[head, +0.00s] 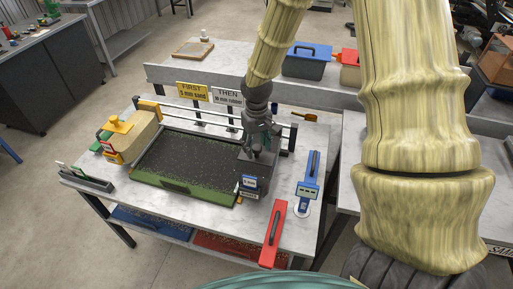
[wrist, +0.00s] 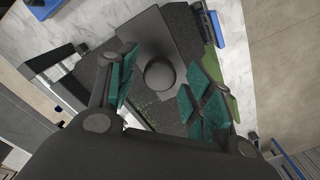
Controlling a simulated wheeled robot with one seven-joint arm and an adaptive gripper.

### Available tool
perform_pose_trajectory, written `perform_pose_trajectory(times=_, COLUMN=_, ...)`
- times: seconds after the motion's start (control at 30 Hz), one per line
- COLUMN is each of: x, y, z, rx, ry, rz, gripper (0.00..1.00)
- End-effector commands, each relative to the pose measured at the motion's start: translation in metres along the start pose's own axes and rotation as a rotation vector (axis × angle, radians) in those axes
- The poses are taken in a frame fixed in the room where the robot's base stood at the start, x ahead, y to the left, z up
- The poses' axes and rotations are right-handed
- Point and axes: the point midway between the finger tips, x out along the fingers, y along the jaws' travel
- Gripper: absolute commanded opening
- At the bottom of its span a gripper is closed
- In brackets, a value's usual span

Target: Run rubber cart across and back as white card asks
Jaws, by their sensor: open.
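The dark grey rubber cart (head: 256,172) stands at the right end of the green-walled turf tray (head: 186,192), with a small blue and white label on its front. My gripper (head: 262,146) is over the cart from above. In the wrist view my open gripper (wrist: 163,88) has its teal finger pads on either side of the cart's round dark knob (wrist: 160,75), with gaps visible. The tray's surface looks dark and speckled, with some green. The white card (head: 228,98) behind the tray reads THEN, 10 mm rubber. The yellow card (head: 192,92) reads FIRST, 5 mm sand.
A tan cart with a yellow knob (head: 121,126) stands at the tray's left end. A rail (head: 198,119) runs behind the tray. A blue toolbox (head: 307,63) stands on the back bench.

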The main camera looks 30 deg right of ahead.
Motion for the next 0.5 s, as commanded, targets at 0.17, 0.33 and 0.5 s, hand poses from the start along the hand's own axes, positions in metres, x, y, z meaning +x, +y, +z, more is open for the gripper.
perform_pose_trajectory(times=0.17, x=0.013, y=0.000, z=0.000, rx=0.001, ry=-0.001, rz=0.000, gripper=0.51)
perform_pose_trajectory(times=0.33, x=0.021, y=0.000, z=0.000, rx=0.000, ry=0.000, rz=0.000, gripper=0.51)
perform_pose_trajectory(times=0.5, x=0.023, y=0.000, z=-0.001, rx=0.000, ry=0.001, rz=0.000, gripper=0.51)
